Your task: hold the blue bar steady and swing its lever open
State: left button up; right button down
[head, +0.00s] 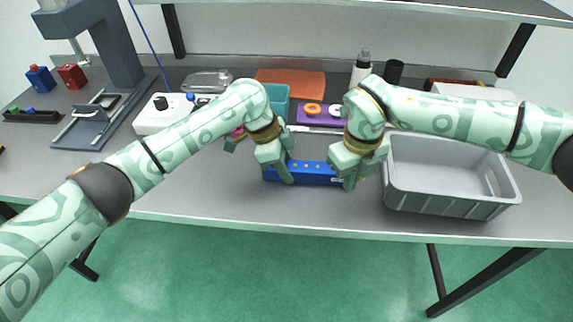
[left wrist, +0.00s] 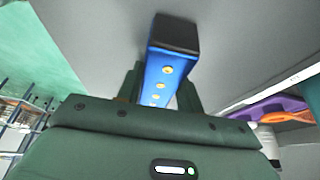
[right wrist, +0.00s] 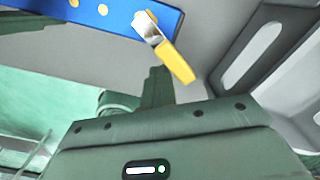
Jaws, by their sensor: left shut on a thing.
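The blue bar (head: 312,172) lies near the table's front edge, with yellow dots along its face. My left gripper (head: 286,178) is shut on its left part; the left wrist view shows the bar (left wrist: 163,72) between the two fingers (left wrist: 158,92). The lever, a silver piece with a yellow handle (right wrist: 176,60), sits near the bar's end in the right wrist view and sticks out past its edge at an angle. My right gripper (head: 348,180) has its fingers together (right wrist: 158,75), beside the yellow handle. Contact with it is unclear. In the head view the right gripper hides the lever.
A grey bin (head: 450,205) stands just right of my right gripper. A white control box (head: 160,115) stands left. Table left of the bar is clear.

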jog(key=shift+w+d, duration=0.2)
jog(key=shift+d, duration=0.15)
dwell(0.3)
jog(key=shift+w+d, duration=0.2)
jog(key=shift+d, duration=0.05)
jog(key=shift+w+d, duration=0.35)
jog(key=shift+w, duration=0.15)
dwell(0.9)
notch_tip(320, 180, up, 7)
jog(key=s, duration=0.1)
jog(key=shift+a, duration=0.25)
dwell(0.6)
pick_arm(q)
jog(key=o, duration=1.1)
